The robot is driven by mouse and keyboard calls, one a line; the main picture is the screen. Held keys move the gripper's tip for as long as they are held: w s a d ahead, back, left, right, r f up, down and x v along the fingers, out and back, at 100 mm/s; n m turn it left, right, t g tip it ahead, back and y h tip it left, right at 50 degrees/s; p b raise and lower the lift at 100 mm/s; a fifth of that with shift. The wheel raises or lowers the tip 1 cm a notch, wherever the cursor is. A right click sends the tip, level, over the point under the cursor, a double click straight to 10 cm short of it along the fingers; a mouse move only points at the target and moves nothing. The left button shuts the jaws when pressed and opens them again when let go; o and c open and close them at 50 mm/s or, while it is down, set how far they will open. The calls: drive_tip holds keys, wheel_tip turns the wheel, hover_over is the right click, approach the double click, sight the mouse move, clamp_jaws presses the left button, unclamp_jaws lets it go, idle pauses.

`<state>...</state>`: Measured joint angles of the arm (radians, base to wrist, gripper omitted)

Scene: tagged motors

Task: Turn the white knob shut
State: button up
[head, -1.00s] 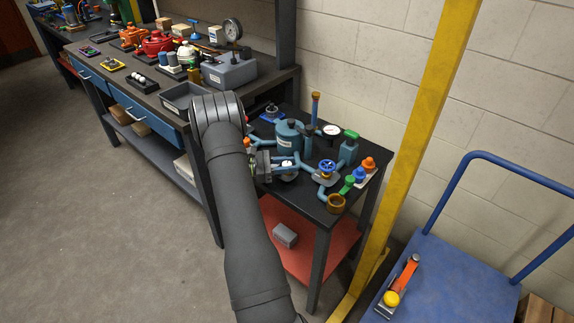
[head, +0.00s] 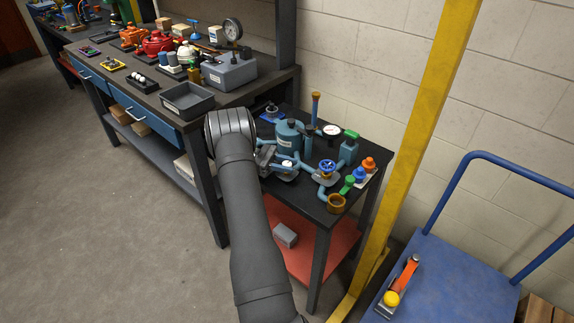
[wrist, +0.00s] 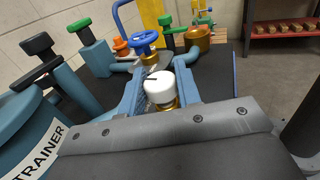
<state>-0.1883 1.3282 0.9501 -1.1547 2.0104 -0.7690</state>
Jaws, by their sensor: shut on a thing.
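The white knob (wrist: 160,88) has a round cap with a dark line on top and a brass part below. It stands on blue pipework in the middle of the wrist view, and its top shows small in the head view (head: 288,163). My gripper (wrist: 161,108) is at the knob, its wide grey bolted part covering the near side in the wrist view. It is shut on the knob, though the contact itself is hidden. In the head view my arm covers most of the gripper.
A blue handwheel (wrist: 145,40) stands just behind the knob. A blue tank (head: 289,137) marked TRAINER is close on the left in the wrist view. A gauge (head: 332,130), green-handled valve (head: 350,145) and coloured caps crowd the black table. A yellow post (head: 412,130) rises at right.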

drive_tip(key=o, duration=0.9)
